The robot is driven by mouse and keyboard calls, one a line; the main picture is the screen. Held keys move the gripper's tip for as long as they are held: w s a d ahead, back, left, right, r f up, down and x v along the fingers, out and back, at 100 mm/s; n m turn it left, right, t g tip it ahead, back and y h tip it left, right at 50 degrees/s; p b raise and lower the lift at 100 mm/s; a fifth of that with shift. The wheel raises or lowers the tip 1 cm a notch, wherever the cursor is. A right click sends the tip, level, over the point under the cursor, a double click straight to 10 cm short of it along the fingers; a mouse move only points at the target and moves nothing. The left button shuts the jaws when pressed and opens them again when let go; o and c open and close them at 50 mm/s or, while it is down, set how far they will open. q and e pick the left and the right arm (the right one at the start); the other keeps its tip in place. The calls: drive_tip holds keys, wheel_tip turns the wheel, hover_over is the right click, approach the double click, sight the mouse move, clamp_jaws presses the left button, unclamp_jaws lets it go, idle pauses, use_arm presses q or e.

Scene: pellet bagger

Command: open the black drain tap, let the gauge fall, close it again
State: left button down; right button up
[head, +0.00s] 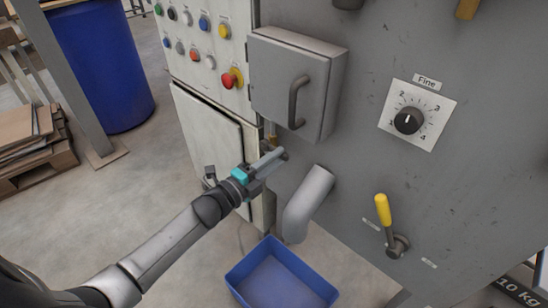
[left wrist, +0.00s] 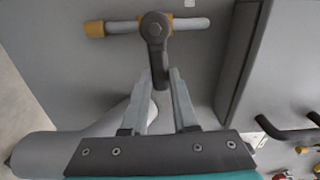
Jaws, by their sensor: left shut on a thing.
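The black drain tap (left wrist: 156,42) shows in the left wrist view on a short grey pipe (left wrist: 190,24) with brass fittings. Its black lever stands crosswise to the pipe, and its end lies between my fingers. My left gripper (left wrist: 160,82) is shut on the lever. In the head view my left gripper (head: 272,160) is at the machine face, below the grey box with the handle, and it mostly hides the tap. No gauge shows in either view. My right gripper is not in view.
A grey handled box (head: 290,85) juts out above my left gripper. A bent grey spout (head: 308,200) is close on its right, over a blue bin (head: 280,280). A yellow-handled lever (head: 384,212) and a Fine dial (head: 408,121) are farther right.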

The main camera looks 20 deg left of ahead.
use_arm(q)
drive_tip(key=shift+f+m, duration=0.25)
drive_tip(key=shift+m, duration=0.15)
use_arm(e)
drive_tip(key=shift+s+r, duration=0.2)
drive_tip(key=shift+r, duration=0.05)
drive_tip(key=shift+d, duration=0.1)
use_arm(q)
drive_tip(key=c, duration=0.7)
unclamp_jaws()
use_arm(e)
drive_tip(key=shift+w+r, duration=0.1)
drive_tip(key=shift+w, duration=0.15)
use_arm(q)
drive_tip(key=shift+s+a, duration=0.1)
drive_tip(key=shift+s, duration=0.15)
drive_tip(key=p+v, duration=0.3)
drive_tip(key=v, duration=1.1)
drive_tip(key=shift+s+a+p, duration=0.15)
drive_tip(key=shift+s+p, duration=0.2)
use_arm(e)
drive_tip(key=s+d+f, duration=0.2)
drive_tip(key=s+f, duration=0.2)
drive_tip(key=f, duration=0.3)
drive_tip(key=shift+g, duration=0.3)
